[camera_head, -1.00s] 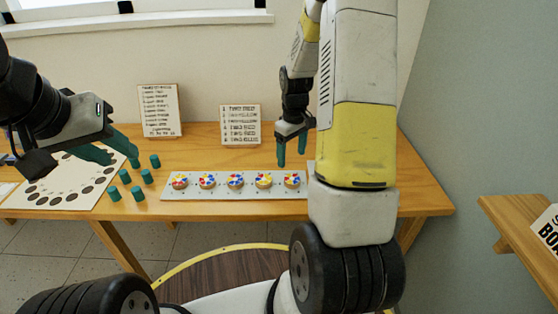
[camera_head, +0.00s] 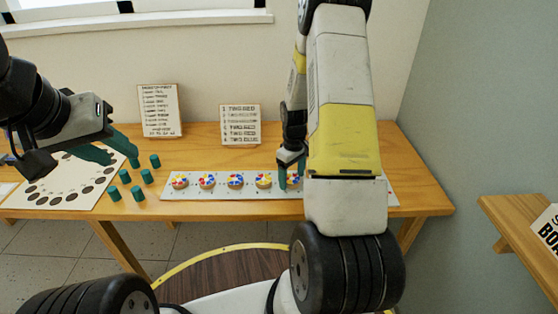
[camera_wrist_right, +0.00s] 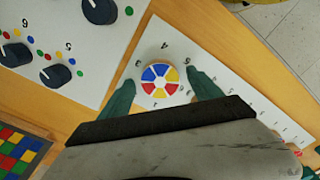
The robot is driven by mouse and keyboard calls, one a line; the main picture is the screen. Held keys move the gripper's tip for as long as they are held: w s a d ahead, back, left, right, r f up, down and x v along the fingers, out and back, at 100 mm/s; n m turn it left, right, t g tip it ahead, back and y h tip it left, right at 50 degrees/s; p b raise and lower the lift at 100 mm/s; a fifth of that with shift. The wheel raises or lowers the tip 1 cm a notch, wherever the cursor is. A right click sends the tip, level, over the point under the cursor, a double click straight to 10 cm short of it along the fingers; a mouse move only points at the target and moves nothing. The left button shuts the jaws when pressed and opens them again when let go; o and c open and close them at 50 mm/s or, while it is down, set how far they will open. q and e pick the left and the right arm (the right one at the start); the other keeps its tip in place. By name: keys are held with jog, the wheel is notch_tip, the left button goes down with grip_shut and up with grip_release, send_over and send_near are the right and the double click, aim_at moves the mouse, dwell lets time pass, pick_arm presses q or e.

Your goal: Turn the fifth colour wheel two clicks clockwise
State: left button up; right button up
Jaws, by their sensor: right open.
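A pale strip (camera_head: 220,193) on the table carries a row of colour wheels. From the left, the first four wheels show, the fourth (camera_head: 264,181) being yellowish. The fifth wheel (camera_head: 294,182) is partly hidden by my right gripper (camera_head: 291,172). In the right wrist view, a wheel (camera_wrist_right: 160,80) with blue, yellow, red and white segments lies between the spread teal fingers of my right gripper (camera_wrist_right: 163,93). Gaps show on both sides. My left gripper (camera_head: 110,150) is open and empty over the left of the table.
Several teal cylinders (camera_head: 138,193) stand left of the strip, beside a white sheet with dark circles (camera_head: 45,195). Two signs (camera_head: 160,110) (camera_head: 240,125) lean at the back. In the wrist view, a white panel with black knobs (camera_wrist_right: 52,75) lies beside the strip.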

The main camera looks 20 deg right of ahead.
jog(key=shift+c, duration=0.4)
jog(key=c, duration=1.3)
jog(key=shift+m, duration=0.4)
jog(key=m, duration=0.4)
jog(key=shift+m, duration=0.3)
jog(key=m, duration=1.2)
jog(key=shift+m, duration=0.4)
jog(key=m, duration=0.5)
jog(key=shift+m, duration=0.3)
